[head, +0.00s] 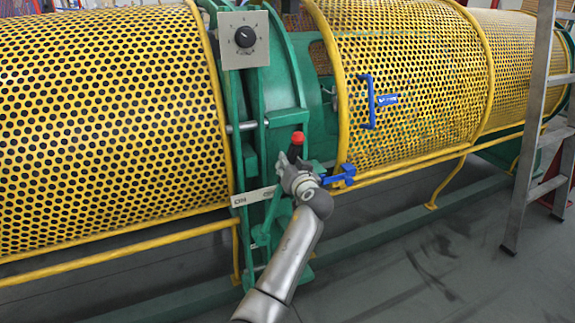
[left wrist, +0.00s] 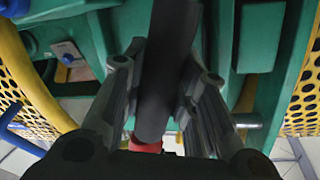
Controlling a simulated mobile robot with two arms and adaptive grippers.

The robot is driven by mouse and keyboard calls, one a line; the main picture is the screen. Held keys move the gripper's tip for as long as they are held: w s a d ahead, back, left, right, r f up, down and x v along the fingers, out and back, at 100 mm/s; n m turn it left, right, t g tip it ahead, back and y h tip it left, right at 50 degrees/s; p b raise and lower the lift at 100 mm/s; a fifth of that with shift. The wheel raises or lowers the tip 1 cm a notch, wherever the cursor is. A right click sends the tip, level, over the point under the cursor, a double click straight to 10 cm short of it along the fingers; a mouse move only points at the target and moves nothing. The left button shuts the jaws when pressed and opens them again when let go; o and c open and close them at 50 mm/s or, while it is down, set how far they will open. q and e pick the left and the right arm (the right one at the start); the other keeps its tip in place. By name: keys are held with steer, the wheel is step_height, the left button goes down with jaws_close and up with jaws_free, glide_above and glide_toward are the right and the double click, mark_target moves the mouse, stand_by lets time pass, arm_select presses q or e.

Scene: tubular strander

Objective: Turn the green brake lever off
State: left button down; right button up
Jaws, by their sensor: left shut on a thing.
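The green brake lever (head: 268,226) stands on the green frame between the yellow drums. Its black grip ends in a red knob (head: 298,138) at the top. My left gripper (head: 291,163) is shut around the black grip just below the red knob. In the left wrist view the black grip (left wrist: 165,65) runs between the two fingers of my left gripper (left wrist: 168,72), and the red knob (left wrist: 146,147) shows at the bottom. A light plate (head: 253,196) with lettering like ON is left of the lever. My right gripper is out of view.
Perforated yellow guards (head: 100,130) flank the lever. A dial box (head: 243,38) is above. A blue handle (head: 371,101) is on the right guard, and a blue latch (head: 340,175) is close right of my gripper. A ladder (head: 540,120) stands far right.

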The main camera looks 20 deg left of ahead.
arm_select(q)
steer(key=c, duration=1.6)
jaws_free()
steer(key=shift+w+d, duration=0.1)
steer(key=shift+d, duration=0.1)
steer(key=o, duration=0.5)
steer(key=shift+w+d, duration=0.15)
steer(key=shift+w, duration=0.05)
steer(key=shift+c, duration=0.2)
steer(key=shift+s+f, duration=0.1)
steer(key=shift+s, duration=0.05)
steer(key=v, duration=0.7)
steer(key=shift+s, duration=0.2)
